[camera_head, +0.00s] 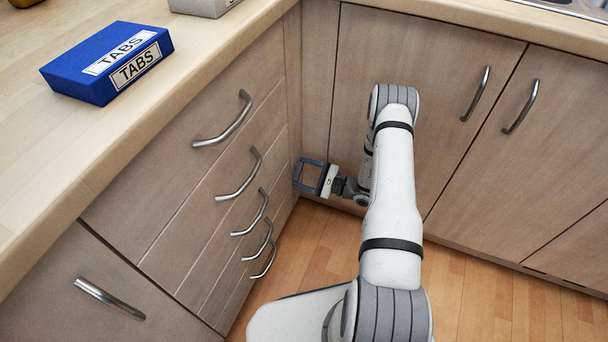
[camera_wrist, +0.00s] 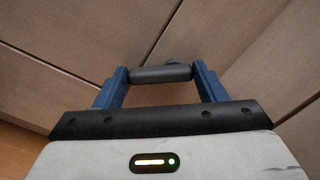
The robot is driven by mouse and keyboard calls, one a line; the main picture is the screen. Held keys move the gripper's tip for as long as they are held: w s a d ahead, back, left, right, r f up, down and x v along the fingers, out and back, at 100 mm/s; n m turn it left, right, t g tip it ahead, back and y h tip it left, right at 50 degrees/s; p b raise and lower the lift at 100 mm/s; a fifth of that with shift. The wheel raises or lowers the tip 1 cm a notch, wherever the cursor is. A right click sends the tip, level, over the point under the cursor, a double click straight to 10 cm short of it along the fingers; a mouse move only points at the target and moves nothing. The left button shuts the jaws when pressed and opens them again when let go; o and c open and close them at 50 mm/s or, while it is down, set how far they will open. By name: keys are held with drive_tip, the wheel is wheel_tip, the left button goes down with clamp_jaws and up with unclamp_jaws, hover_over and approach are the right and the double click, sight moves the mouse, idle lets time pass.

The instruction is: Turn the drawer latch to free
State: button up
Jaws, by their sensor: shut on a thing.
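The drawer latch (camera_wrist: 160,74) is a dark grey bar in the wrist view, with a small round hub behind it against the wood front. My gripper (camera_wrist: 161,72) has its blue fingers at the two ends of this bar and is shut on it. The bar lies nearly level across the picture. In the head view my gripper (camera_head: 301,174) is low, near the inner corner, beside the stack of drawers (camera_head: 205,185). The latch cannot be made out there. No label or mark for its free position is visible.
Several bar handles stick out from the drawer fronts, one on the top drawer (camera_head: 225,120). Cupboard doors (camera_head: 425,75) stand close behind my arm. A blue TABS box (camera_head: 62,74) lies on the worktop (camera_head: 40,130). The wood floor (camera_head: 480,300) is clear at right.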

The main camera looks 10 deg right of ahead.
drive_tip(key=n+b, duration=0.1)
drive_tip(key=n, duration=0.3)
drive_tip(key=f+n+b, duration=0.1)
drive_tip(key=n, duration=0.1)
drive_tip(key=shift+w+d+b, duration=0.3)
drive_tip(key=shift+w+d+n+b, duration=0.1)
drive_tip(key=shift+n+b, duration=0.35)
drive_tip(key=shift+n, duration=0.65)
drive_tip(key=shift+w+d+n+b, duration=0.1)
drive_tip(key=shift+n+b, duration=0.3)
drive_tip(key=shift+n, duration=0.7)
drive_tip(key=o, duration=1)
drive_tip(key=shift+a, duration=0.1)
drive_tip(key=p+v, duration=0.2)
drive_tip(key=v, duration=0.5)
drive_tip(key=shift+s+d, duration=0.25)
drive_tip(key=shift+d, duration=0.05)
drive_tip(key=shift+s, duration=0.1)
